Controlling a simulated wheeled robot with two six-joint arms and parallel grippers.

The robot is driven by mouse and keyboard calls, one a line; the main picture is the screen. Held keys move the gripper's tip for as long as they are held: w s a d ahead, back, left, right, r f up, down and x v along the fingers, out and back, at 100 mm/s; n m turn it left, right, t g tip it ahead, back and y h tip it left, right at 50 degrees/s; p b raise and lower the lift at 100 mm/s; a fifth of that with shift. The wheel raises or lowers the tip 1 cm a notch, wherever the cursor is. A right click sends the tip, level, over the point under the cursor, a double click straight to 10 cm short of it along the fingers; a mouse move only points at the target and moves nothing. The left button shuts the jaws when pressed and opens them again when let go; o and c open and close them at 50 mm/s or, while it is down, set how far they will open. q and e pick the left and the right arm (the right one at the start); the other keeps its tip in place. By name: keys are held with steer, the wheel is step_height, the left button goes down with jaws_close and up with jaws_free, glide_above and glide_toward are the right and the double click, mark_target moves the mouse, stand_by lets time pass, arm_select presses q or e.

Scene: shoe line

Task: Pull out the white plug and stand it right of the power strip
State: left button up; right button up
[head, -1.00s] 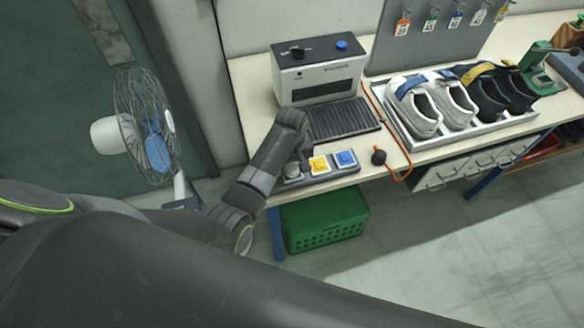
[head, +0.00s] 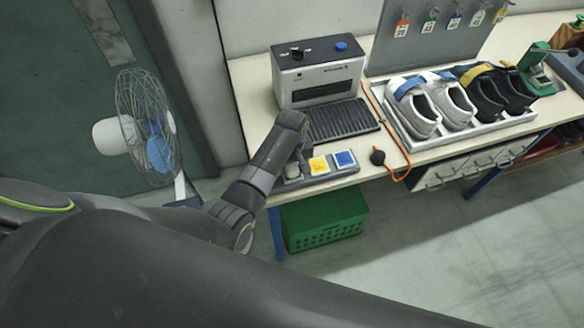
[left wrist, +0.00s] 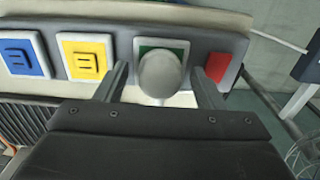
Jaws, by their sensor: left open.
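The grey power strip (head: 345,172) lies along the front edge of the workbench, with blue, yellow, green and red sockets showing in the left wrist view (left wrist: 112,41). The white plug (left wrist: 160,73) has a rounded, light grey-white head and sits at the green socket (left wrist: 180,45). In the head view the white plug (head: 291,171) is partly hidden by my left gripper. My left gripper (left wrist: 159,84) is open, with one finger on each side of the plug. I cannot tell whether the fingers touch it. My right gripper is not in view.
A white machine (head: 318,75) with a dark ribbed mat (head: 342,121) stands behind the strip. A fan (head: 146,125) stands left; a green crate (head: 325,220) is below.

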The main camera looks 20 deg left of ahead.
mark_target(292, 165)
arm_select(q)
steer(key=c, duration=1.3)
steer(key=shift+w+r, duration=0.1)
steer(key=shift+r, duration=2.9)
